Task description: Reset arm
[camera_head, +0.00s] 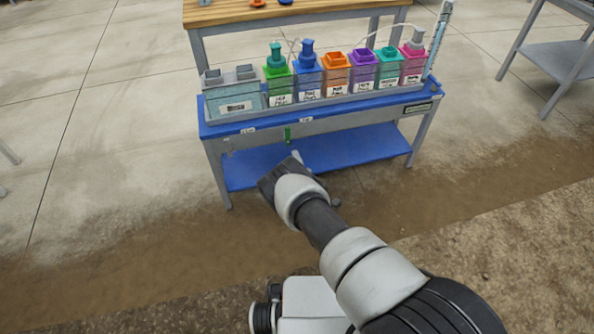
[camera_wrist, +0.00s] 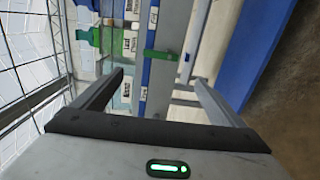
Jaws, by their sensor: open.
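My arm reaches forward in the head view, and my gripper (camera_head: 283,170) is in front of the blue bench (camera_head: 318,110), near the level between its top and its lower shelf. In the wrist view my gripper (camera_wrist: 160,85) has its two fingers wide apart with nothing between them. A green handle-like part (camera_wrist: 160,55) on the bench's front edge shows beyond the fingers. It also shows as a small green piece (camera_head: 287,133) in the head view. The gripper appears apart from it.
A row of coloured, labelled tanks stands on the bench, including a green one (camera_head: 279,85), a blue one (camera_head: 308,82) and an orange one (camera_head: 335,75). A light-blue bin (camera_head: 233,98) is at the left. A wooden table (camera_head: 230,12) stands behind.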

